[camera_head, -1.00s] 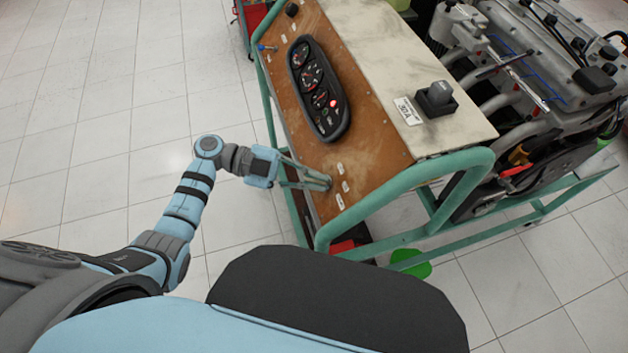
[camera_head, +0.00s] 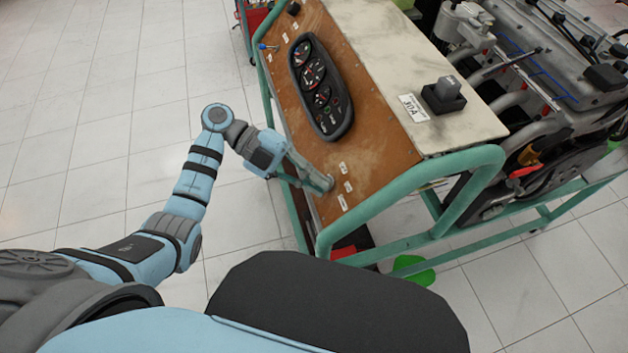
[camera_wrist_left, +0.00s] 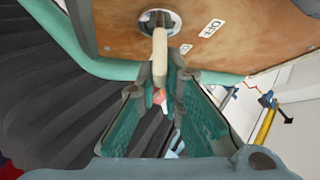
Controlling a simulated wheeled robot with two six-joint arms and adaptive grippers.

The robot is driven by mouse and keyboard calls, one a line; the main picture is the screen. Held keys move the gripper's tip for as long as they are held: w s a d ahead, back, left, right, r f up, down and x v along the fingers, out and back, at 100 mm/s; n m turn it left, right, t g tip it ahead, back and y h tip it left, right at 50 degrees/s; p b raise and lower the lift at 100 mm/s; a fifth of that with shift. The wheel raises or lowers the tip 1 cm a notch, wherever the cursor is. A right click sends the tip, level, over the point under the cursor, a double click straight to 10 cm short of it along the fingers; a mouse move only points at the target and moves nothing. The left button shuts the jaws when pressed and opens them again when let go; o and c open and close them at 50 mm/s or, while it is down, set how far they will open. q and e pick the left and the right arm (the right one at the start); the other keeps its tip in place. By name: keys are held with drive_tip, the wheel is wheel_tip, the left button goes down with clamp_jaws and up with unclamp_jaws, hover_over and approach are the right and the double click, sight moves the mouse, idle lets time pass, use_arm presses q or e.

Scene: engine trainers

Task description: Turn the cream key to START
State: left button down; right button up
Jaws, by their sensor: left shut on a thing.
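The cream key (camera_wrist_left: 160,50) stands out of a round metal switch (camera_wrist_left: 173,20) in the brown panel, in the left wrist view. My left gripper (camera_wrist_left: 164,78) is shut on the key, a teal finger on each side of its outer end. In the head view the left gripper (camera_head: 322,183) is at the panel's lower left, beside small white labels (camera_head: 345,186), and it hides the key there. One label, seen at an angle in the wrist view, appears to read OFF (camera_wrist_left: 290,53). My right gripper does not show.
The brown panel (camera_head: 375,150) carries a black gauge cluster (camera_head: 320,87) above the gripper. A thick green frame tube (camera_head: 420,200) runs along the panel's near edge. A black switch box (camera_head: 443,96) sits on the cream top. An engine (camera_head: 560,70) stands at right. Open tiled floor lies left.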

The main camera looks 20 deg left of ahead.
use_arm(q)
drive_tip(key=shift+f, duration=0.1)
drive_tip(key=c, duration=1.7)
unclamp_jaws()
drive_tip(key=v, duration=1.2)
drive_tip(key=shift+w, duration=0.1)
